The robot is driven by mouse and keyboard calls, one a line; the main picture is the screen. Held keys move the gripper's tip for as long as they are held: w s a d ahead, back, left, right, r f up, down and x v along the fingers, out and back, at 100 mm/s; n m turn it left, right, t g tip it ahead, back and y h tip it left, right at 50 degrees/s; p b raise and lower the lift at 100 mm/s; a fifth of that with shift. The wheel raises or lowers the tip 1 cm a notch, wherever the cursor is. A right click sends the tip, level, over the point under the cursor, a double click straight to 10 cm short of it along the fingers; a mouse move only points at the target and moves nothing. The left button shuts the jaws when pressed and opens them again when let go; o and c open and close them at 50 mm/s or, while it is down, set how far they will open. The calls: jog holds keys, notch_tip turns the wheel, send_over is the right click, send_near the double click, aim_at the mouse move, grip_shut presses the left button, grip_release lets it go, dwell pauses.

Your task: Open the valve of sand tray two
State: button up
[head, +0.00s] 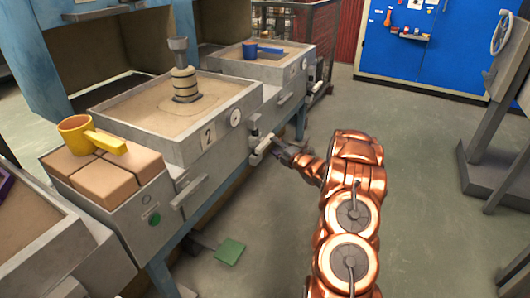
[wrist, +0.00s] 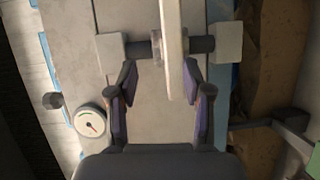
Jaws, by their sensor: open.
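Sand tray two (head: 225,98) is the sand-filled grey box marked with a 2 in the head view. Its valve (head: 258,143) is on the front face, right of the round gauge. In the wrist view, the valve's pale lever (wrist: 174,45) crosses a dark horizontal pipe between two grey blocks. My gripper (head: 277,150) is at the valve; in the wrist view my gripper (wrist: 160,80) is open. The lever's near end reaches between the fingertips, nearer the right finger. A gap shows at the left finger; contact on the right cannot be told.
The gauge (wrist: 90,122) is left of my fingers in the wrist view. A yellow mug (head: 77,133) stands on brown blocks at left. Another tray (head: 268,62) with a blue mug is behind. A green pedal (head: 229,251) is low in front.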

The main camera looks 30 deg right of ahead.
aim_at(267, 145)
jog(key=shift+n+t+y, duration=0.4)
jog(key=shift+n, duration=0.1)
jog(key=w, duration=0.2)
jog(key=w+f+b, duration=0.1)
jog(key=w, duration=0.1)
jog(key=w+f+b, duration=0.1)
jog(key=w, duration=0.1)
jog(key=shift+a+f, duration=0.2)
jog(key=shift+a, duration=0.15)
jog(key=shift+w+r, duration=0.15)
jog(key=shift+w, duration=0.25)
jog(key=shift+c, duration=0.3)
grip_shut()
